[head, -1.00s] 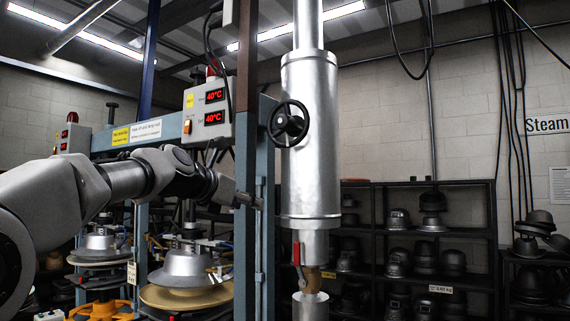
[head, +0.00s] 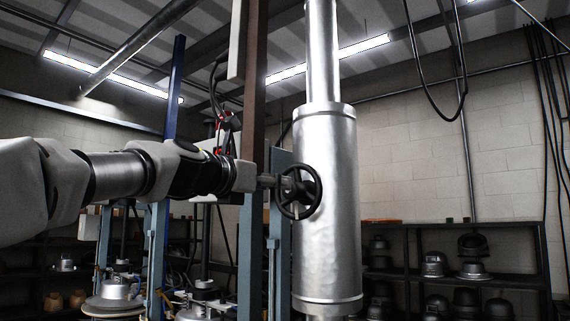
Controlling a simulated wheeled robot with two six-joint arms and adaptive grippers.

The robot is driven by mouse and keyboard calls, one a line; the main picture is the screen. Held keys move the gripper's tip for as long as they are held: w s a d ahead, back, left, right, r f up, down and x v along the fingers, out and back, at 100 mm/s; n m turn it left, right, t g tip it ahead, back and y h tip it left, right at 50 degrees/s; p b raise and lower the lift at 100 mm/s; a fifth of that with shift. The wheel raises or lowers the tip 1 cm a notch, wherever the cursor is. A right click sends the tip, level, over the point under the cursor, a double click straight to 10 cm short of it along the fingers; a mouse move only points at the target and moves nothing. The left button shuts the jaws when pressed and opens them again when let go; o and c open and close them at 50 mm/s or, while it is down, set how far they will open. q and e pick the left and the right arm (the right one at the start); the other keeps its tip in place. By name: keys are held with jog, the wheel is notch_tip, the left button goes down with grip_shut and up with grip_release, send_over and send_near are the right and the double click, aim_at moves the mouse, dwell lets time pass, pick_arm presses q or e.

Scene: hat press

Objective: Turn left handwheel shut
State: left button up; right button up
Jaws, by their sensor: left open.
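The left handwheel (head: 316,192) is a black spoked wheel on the side of a shiny silver vertical pipe (head: 328,250). My left arm comes in from the left at wheel height. My left gripper (head: 284,182) is at the left rim of the wheel, with its fingertips close to it. The gripper is open; its fingers are small and partly merge with the wheel, so I cannot tell whether they touch it. My right gripper is not in view.
A brown post (head: 252,130) and a blue-grey frame (head: 280,250) stand just behind my gripper, left of the pipe. Dark shelves (head: 405,250) with hat forms stand behind at the right. Black cables (head: 462,90) hang at the upper right.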

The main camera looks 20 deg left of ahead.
aim_at(289, 193)
pick_arm(q)
jog(key=x, duration=0.2)
jog(key=f+x, duration=0.1)
jog(key=x, duration=0.2)
jog(key=p+x, duration=0.1)
jog(key=x, duration=0.2)
jog(key=shift+d+f, duration=0.2)
jog(key=shift+f, duration=0.1)
jog(key=shift+w+a, duration=0.1)
jog(key=shift+w, duration=0.15)
jog(key=shift+s+a+r, duration=0.2)
jog(key=shift+s+a, duration=0.2)
jog(key=shift+s, duration=0.4)
jog(key=shift+s+r, duration=0.15)
jog(key=shift+s, duration=0.2)
jog(key=c, duration=0.4)
jog(key=shift+s, duration=0.1)
jog(key=c, duration=0.5)
jog(key=shift+o, duration=0.2)
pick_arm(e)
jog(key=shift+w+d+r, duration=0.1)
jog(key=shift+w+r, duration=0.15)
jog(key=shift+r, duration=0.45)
